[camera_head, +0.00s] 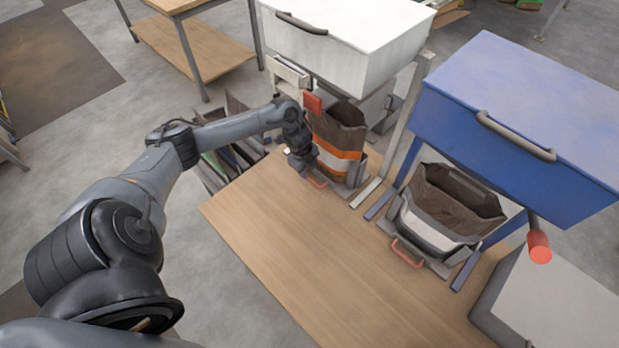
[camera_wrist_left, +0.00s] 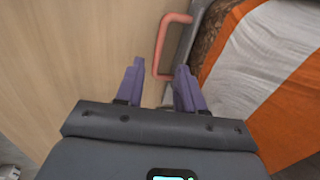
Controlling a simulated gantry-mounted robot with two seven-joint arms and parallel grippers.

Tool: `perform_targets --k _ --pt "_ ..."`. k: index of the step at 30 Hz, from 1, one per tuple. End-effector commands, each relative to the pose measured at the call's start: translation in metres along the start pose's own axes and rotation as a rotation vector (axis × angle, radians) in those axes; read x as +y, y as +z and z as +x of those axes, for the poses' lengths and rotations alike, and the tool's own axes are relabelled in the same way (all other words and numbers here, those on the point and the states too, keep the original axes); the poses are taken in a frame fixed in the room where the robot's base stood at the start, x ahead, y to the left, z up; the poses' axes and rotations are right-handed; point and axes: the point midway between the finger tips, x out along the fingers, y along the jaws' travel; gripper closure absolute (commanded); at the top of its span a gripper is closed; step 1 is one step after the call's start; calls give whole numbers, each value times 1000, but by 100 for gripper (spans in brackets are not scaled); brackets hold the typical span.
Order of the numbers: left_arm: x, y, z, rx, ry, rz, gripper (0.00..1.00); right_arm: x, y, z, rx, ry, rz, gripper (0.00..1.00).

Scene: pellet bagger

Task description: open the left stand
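The left stand (camera_head: 357,171) is at the wood table's back edge, holding an upright brown paper bag (camera_head: 325,129) with orange and white bands. The stand's pink-red U-shaped handle (camera_head: 317,183) sticks out at its front. My left gripper (camera_head: 300,166) is beside this handle, low over the table. In the left wrist view its two purple fingers (camera_wrist_left: 160,68) are apart, and the handle (camera_wrist_left: 159,45) shows just ahead of and between the fingertips. I cannot tell whether they touch it. The striped bag (camera_wrist_left: 265,70) is close on the right there. My right gripper is not in view.
A white hopper (camera_head: 345,40) hangs above the left stand. A blue hopper (camera_head: 520,110) is above the right stand, which holds a second bag (camera_head: 452,205). A red-tipped lever (camera_head: 539,247) hangs at right. The wood table front (camera_head: 320,260) is clear.

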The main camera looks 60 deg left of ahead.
Motion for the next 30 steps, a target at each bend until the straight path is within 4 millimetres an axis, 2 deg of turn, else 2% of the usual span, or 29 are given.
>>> perform_targets --k 3,10,15,25,30 --pt "1 -1 23 1 2 -3 62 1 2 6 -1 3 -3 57" --pt "0 -1 50 1 0 -1 62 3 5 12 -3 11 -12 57" --pt "0 0 59 0 -1 0 62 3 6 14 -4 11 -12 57" --pt "0 0 61 0 0 1 62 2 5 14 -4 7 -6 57" --pt "0 0 61 0 0 1 88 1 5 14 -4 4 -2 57"
